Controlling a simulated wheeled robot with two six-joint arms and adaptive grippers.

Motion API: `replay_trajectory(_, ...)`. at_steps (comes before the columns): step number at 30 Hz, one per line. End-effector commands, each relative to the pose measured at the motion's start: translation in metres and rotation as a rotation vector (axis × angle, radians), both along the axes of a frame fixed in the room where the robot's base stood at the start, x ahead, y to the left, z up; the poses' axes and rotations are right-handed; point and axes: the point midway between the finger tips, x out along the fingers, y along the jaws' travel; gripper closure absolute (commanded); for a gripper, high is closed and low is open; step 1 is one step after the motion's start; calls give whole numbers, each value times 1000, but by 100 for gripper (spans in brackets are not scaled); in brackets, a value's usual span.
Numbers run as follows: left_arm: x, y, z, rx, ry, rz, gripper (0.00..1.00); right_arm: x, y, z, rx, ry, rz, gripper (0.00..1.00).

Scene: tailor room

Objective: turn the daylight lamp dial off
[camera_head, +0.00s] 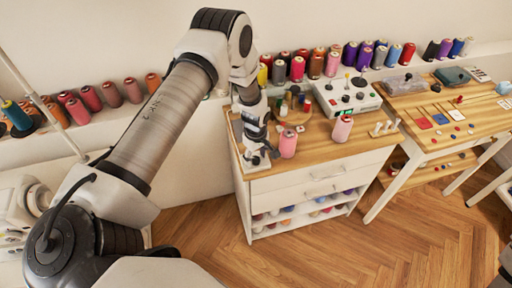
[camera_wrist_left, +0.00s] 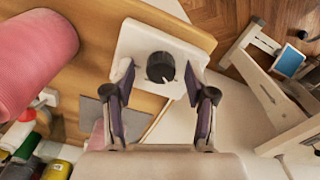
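The daylight lamp dial (camera_wrist_left: 161,67) is a round black knob with a pale pointer mark, on a white plate (camera_wrist_left: 135,42) at the edge of the wooden tabletop. My left gripper (camera_wrist_left: 160,85) is open in the left wrist view, with one finger on each side of the knob and gaps between. In the head view my left gripper (camera_head: 258,154) points down at the front left corner of the wooden cabinet and hides the dial there. My right gripper is not in view.
A pink spool (camera_head: 288,144) stands just right of my left gripper. Another pink spool (camera_head: 342,128) and a grey control box (camera_head: 346,97) with knobs are further right. Several thread spools line the ledge behind. A second wooden table (camera_head: 440,138) stands at the right.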

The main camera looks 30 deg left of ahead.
Motion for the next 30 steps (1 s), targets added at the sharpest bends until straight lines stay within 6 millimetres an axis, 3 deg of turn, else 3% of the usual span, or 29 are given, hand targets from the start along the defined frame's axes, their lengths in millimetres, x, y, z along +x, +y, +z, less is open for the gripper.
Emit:
replay_trajectory(8, 0, 0, 9, -1, 0, 0, 44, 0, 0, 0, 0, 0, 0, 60)
replay_trajectory(21, 1, 1, 108, -1, -1, 1, 44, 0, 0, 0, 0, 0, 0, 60)
replay_trajectory(30, 0, 1, 119, -1, 3, 0, 44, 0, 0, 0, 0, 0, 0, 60)
